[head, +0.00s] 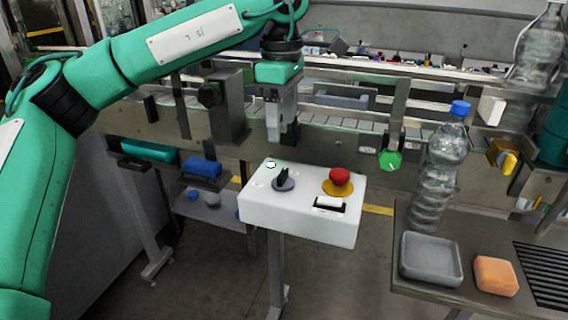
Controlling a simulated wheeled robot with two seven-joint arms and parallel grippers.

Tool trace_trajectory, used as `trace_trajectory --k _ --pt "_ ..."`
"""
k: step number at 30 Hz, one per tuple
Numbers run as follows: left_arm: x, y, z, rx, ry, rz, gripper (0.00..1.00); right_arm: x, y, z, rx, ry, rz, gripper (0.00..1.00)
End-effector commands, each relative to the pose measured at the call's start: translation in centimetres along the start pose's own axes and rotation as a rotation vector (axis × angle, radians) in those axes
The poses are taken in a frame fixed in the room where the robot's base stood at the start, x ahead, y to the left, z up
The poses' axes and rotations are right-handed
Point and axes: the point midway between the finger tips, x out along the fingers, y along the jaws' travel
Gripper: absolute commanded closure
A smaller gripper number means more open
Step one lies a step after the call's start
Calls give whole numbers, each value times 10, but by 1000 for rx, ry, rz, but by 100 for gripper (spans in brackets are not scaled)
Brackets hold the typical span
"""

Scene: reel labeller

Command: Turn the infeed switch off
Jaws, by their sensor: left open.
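A white control box (300,216) stands on a post in the middle of the head view. On its top is a black rotary switch (283,178) on a grey round base, its handle standing roughly upright in the picture. The labels are too small to read, so I cannot confirm that it is the infeed switch. My green left arm comes in from the left. My left gripper (281,139) points down above the back edge of the box, open and apart from the switch. My right gripper is out of view.
A red mushroom button (340,176) on a yellow base sits right of the switch, with a black-and-white element (330,204) in front. A conveyor (340,128) runs behind. At right, a table (408,219) holds a bottle (438,165), grey tray (431,280) and orange block (496,276).

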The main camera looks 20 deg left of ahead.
Motion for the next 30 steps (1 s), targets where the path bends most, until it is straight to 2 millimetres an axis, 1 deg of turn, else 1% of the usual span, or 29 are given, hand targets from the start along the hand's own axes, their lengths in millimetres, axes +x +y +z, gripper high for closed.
trace_trajectory --k 1,3,9,15,21,28,29,30 --pt "13 0 0 0 1 -3 37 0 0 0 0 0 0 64" --pt "29 0 0 1 0 -4 37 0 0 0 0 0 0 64" --pt "70 0 0 0 0 -4 37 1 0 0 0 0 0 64" --pt "98 0 1 0 -1 -3 37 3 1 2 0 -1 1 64" --pt "108 0 1 -1 -2 -1 37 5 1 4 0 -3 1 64" --pt "108 0 1 0 -2 -1 37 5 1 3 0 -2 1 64" --pt "108 0 1 0 -2 -1 41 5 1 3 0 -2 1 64" --pt "108 0 1 0 -2 -1 49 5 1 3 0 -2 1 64"
